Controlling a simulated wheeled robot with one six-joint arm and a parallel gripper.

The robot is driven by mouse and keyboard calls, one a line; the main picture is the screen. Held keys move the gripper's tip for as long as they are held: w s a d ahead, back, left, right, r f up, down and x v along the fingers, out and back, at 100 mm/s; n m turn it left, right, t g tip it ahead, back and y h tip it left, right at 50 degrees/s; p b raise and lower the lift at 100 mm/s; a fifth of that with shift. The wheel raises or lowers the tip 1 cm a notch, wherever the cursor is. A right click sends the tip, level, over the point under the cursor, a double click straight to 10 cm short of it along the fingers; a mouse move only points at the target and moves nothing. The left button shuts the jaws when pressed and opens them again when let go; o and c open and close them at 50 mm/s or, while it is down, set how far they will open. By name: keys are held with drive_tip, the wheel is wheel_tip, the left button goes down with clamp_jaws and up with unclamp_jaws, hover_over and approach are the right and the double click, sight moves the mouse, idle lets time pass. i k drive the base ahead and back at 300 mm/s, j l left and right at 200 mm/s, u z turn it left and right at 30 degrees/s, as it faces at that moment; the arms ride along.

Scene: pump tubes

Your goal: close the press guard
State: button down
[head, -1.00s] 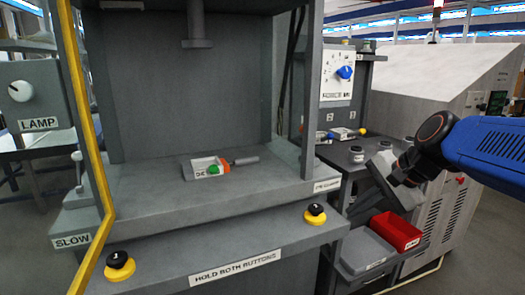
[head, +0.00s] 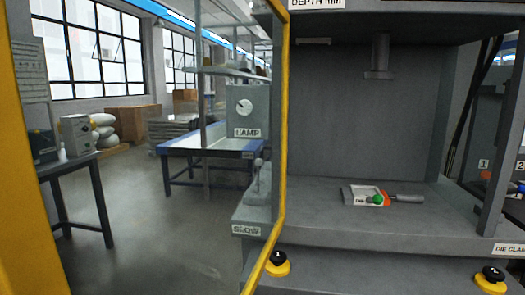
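The press guard is a yellow-framed, see-through panel. Its near edge (head: 22,170) stands large and close at the left of the head view, and its far edge (head: 282,120) stands by the left side of the press. The guard is swung out, so the press opening is uncovered. The press (head: 375,110) is a grey housing with a ram (head: 380,58) hanging above its bed. On the bed lies a small tray (head: 360,194) with an orange part, a green knob and a grey handle. My gripper is not in view now.
Two black-and-yellow buttons (head: 278,263) (head: 492,279) sit on the front ledge. A lever stands on the SLOW box (head: 252,212), below the LAMP box (head: 248,108). A table (head: 70,165) stands at left; open floor (head: 170,235) lies between it and the press.

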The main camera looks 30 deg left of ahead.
sight(31, 264)
drive_tip(key=k+j+u, duration=0.45)
drive_tip(key=k+j, duration=0.15)
drive_tip(key=j, duration=0.15)
drive_tip(key=k+j+u, duration=0.25)
drive_tip(key=j, duration=0.2)
